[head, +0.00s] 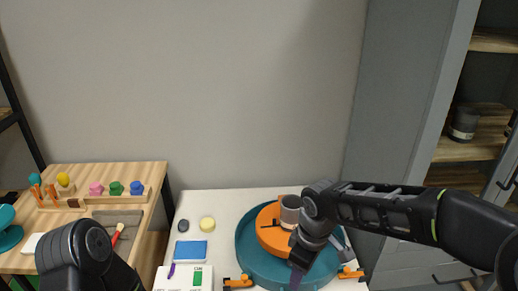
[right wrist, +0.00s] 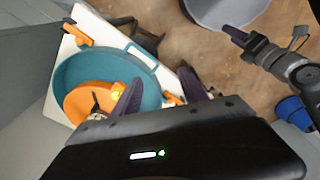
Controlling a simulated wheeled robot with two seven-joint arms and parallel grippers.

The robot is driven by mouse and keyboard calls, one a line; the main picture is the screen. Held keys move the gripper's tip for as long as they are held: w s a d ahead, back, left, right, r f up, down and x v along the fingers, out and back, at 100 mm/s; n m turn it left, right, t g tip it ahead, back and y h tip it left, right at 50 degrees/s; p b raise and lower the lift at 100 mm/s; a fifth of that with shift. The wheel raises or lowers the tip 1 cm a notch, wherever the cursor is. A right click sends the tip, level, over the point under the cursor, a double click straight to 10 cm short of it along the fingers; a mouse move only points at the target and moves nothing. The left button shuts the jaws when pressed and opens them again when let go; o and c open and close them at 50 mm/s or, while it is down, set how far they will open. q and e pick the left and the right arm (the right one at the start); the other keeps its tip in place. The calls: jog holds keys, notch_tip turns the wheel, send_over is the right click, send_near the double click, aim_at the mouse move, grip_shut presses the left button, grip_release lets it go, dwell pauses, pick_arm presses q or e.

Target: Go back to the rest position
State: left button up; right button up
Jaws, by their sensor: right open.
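My right gripper (head: 298,272) reaches down over the right front part of a teal round basin (head: 245,255). In the right wrist view its two purple fingers (right wrist: 160,92) stand apart with nothing between them.
The basin stands on a white table (head: 225,197) with a blue block (head: 190,250), a yellow round piece (head: 207,224) and orange clamps (head: 238,282). A wooden bench (head: 110,172) with tools and coloured knobs stands left. Grey cabinets (head: 405,90) stand right, near my right arm.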

jog(key=w+a+f+m+t+y, duration=0.15)
jog(key=a+f+m+y, duration=0.3)
jog(key=a+f, duration=0.45)
jog(key=s+d+f+m+g, duration=0.1)
jog(key=s+d+f+m, duration=0.2)
jog(key=s+f, duration=0.7)
jog(key=s+d+f+m+g+h, duration=0.1)
jog(key=s+d+f+m, duration=0.2)
jog(key=s+f, duration=0.7)
jog(key=shift+f+m, duration=0.6)
jog(key=shift+m, duration=0.65)
